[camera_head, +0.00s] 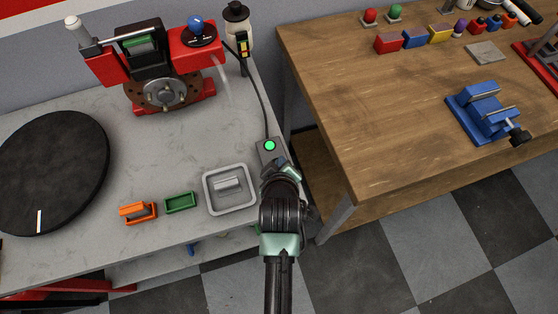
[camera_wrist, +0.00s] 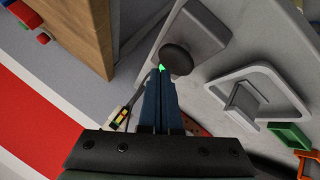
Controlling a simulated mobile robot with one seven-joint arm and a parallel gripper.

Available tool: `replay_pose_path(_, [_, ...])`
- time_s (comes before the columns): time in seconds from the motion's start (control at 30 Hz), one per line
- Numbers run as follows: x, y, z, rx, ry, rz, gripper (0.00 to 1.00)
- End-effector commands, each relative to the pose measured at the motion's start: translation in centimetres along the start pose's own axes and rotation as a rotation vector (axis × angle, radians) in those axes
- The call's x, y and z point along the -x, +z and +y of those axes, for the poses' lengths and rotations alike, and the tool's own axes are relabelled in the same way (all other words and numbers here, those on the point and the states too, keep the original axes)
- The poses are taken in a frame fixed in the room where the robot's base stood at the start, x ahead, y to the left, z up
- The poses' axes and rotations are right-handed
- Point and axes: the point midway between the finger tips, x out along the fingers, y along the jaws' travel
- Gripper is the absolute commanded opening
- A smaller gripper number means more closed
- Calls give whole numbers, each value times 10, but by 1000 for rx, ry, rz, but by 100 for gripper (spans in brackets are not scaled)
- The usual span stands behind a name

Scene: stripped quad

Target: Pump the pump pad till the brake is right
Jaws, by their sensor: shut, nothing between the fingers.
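The pump pad (camera_wrist: 176,57) is a dark round button on a small grey box. The box (camera_head: 267,149) sits at the right edge of the grey bench, with a lit green lamp (camera_head: 270,146). My gripper (camera_head: 284,171) is over the near side of the box and hides the pad in the head view. In the wrist view my shut, empty fingers (camera_wrist: 161,76) point at the pad's edge and overlap the green lamp. I cannot tell whether they touch. The brake (camera_head: 163,93), a disc with caliper on a red stand, is at the back. An indicator (camera_head: 243,47) beside it shows yellow.
A grey tray (camera_head: 229,206) with a handle-like piece, a green tray (camera_head: 180,202) and an orange tray (camera_head: 138,213) lie left of my gripper. A cable (camera_head: 259,98) runs back from the box. A black turntable (camera_head: 50,165) is far left; a wooden table (camera_head: 365,120) stands right.

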Motion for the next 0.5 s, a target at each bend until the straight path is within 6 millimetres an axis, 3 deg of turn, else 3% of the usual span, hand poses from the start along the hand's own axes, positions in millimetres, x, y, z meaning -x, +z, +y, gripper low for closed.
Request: replay_pose_path(0.5, [9,-7,7,0,2,2,0])
